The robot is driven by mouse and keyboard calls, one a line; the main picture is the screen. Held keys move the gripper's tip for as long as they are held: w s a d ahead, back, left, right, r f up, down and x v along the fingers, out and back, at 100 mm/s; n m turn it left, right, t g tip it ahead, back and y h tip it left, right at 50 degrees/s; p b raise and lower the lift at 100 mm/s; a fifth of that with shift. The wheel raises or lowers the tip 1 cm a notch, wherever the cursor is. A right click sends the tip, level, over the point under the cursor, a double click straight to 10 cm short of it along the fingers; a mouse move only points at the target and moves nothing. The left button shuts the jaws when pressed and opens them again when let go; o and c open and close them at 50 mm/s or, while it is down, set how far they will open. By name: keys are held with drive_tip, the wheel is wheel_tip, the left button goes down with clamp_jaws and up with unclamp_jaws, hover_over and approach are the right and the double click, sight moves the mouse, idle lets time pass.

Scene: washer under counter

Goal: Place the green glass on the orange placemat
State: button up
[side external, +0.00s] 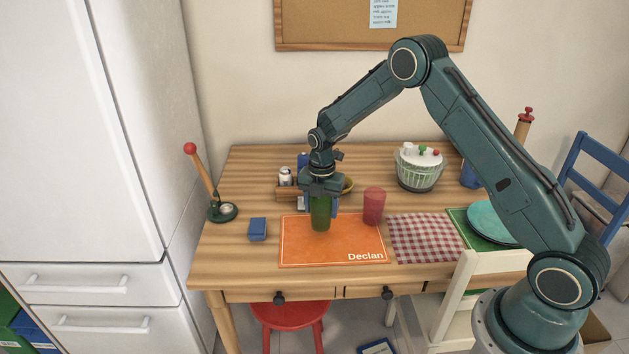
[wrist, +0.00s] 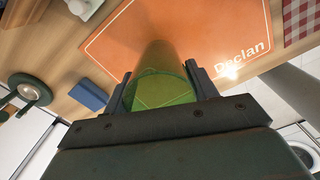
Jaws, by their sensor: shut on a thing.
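The green glass (side external: 320,214) is upright between the fingers of my gripper (side external: 320,200), which is shut on it. The orange placemat (side external: 310,251), marked "Declan", lies on the table directly below and around the glass in the side view. In the wrist view the green glass (wrist: 163,88) fills the space between the fingers (wrist: 160,90), with the orange placemat (wrist: 150,25) beyond it. I cannot tell whether the base of the glass touches the mat.
A red glass (side external: 374,206) stands at the mat's back right edge, close to my gripper. A blue block (side external: 257,229) lies left of the mat. A checked cloth (side external: 424,238) lies to its right. A wooden caddy (side external: 287,193) and a decorated basket (side external: 419,170) stand behind.

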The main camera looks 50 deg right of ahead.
sight(321, 215)
drive_tip(key=shift+f, duration=1.3)
drive_tip(key=shift+f, duration=0.15)
drive_tip(key=o, duration=1.1)
wheel_tip(321, 215, up, 12)
